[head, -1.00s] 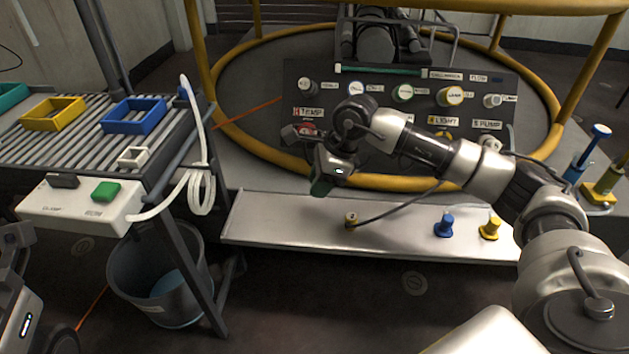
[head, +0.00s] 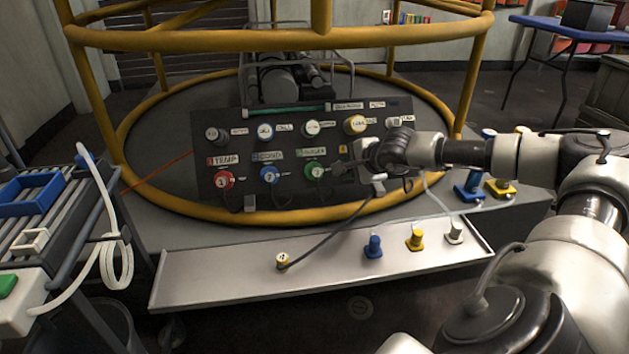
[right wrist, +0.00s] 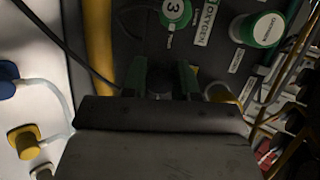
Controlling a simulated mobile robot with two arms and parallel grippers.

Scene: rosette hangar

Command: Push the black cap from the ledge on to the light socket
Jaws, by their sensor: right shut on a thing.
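My right gripper (head: 342,168) is at the lower row of the grey panel, just right of the green plug 3 (head: 314,170). In the right wrist view its fingers (right wrist: 160,78) are shut on a small dark thing, which looks like the black cap (right wrist: 160,85); its shape is mostly lost in shadow. The light socket itself is hidden behind the gripper. A piece of its yellow label (head: 343,149) shows above the fingers. I cannot tell whether the cap touches the socket. My left gripper is out of view.
The ledge (head: 215,280) below the panel holds a cabled plug (head: 282,260), a blue plug (head: 373,246), a yellow plug (head: 415,240) and a pale one (head: 454,232). Red plug 1 (head: 223,181) and blue plug 2 (head: 269,174) sit in the panel. A yellow rail (head: 350,213) runs in front.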

